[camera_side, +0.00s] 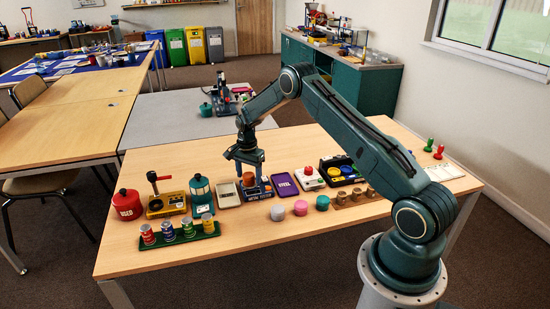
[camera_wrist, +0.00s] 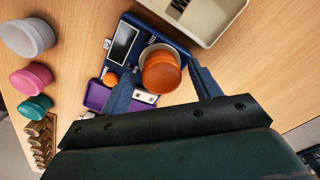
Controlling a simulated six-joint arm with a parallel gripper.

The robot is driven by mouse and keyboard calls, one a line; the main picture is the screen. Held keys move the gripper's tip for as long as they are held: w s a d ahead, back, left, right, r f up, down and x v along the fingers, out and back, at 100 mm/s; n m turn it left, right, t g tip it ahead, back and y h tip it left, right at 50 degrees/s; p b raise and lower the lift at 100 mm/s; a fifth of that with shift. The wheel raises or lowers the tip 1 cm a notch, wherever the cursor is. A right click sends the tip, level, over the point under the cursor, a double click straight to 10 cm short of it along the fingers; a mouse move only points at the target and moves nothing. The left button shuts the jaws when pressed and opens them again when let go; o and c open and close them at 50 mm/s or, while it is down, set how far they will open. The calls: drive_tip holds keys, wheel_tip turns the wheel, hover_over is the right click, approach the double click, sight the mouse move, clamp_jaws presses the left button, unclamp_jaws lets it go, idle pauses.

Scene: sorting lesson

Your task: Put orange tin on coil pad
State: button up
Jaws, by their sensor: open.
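The orange tin (camera_wrist: 161,74) rests on a round pale plate (camera_wrist: 147,52) of a blue device with a small grey screen. In the side view, the orange tin (camera_side: 249,180) shows below my gripper (camera_side: 250,170), partly hidden by the fingers. In the wrist view, my gripper (camera_wrist: 159,74) is open, with one finger on each side of the tin; I cannot tell whether either touches it. The blue device (camera_side: 259,192) stands mid-table in the side view. No label naming a coil pad is readable, so I cannot tell which pad that is.
A cream tray (camera_side: 228,195) lies left of the blue device, a purple plate (camera_side: 285,186) right of it. A black device (camera_side: 340,172) stands farther right. Grey (camera_side: 277,212), pink (camera_side: 300,208) and teal (camera_side: 322,202) tins stand in front. A green rack (camera_side: 178,239) holds several cans.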

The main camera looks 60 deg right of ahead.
wheel_tip(320, 180, up, 11)
drive_tip(key=shift+r, duration=0.15)
idle(0.4)
idle(0.5)
wheel_tip(320, 180, up, 12)
drive_tip(key=n+t, duration=0.1)
drive_tip(key=n, duration=0.3)
hover_over(249, 175)
drive_tip(key=s+a, duration=0.3)
drive_tip(key=a, duration=0.4)
drive_tip(key=s+a+r+n+t, duration=0.2)
drive_tip(key=s+a+r+n, duration=0.2)
drive_tip(key=s+a+r, duration=0.5)
drive_tip(key=s+a+r+n+t, duration=0.1)
drive_tip(key=s+a+n, duration=0.3)
drive_tip(key=s, duration=0.7)
drive_tip(key=s+a+r+n+t, duration=0.1)
drive_tip(key=s+a+n, duration=0.4)
drive_tip(key=s, duration=0.7)
drive_tip(key=shift+s+n+t, duration=0.15)
drive_tip(key=shift+n+t, duration=0.15)
drive_tip(key=shift+n, duration=0.2)
